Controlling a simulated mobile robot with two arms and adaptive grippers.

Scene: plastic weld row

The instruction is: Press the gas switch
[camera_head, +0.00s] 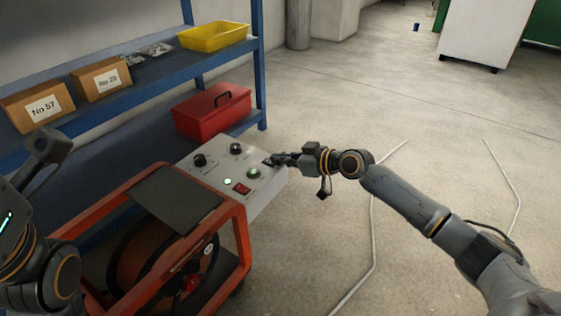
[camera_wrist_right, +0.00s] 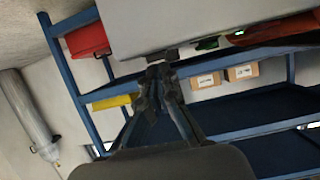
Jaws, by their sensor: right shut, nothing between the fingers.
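The light grey control panel (camera_head: 222,172) sits on top of an orange-framed machine (camera_head: 235,228). It carries two black knobs (camera_head: 236,148), a lit green button (camera_head: 254,173), a red switch (camera_head: 241,188) and a small dark switch (camera_head: 266,162) near its far right edge. I cannot read which one is labelled gas. My right gripper (camera_head: 275,160) is shut and empty, its tips at the small dark switch. In the right wrist view the shut fingertips (camera_wrist_right: 158,72) are just below the dark switch (camera_wrist_right: 162,55) on the panel; contact is unclear. Only part of my left arm shows, at the left edge.
A blue shelf (camera_head: 150,67) behind the machine holds two cardboard boxes (camera_head: 101,80) and a yellow bin (camera_head: 213,37). A red toolbox (camera_head: 212,110) sits lower, behind the panel. A white cabinet (camera_head: 482,32) stands far back. The floor at right is open, with pale lines.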

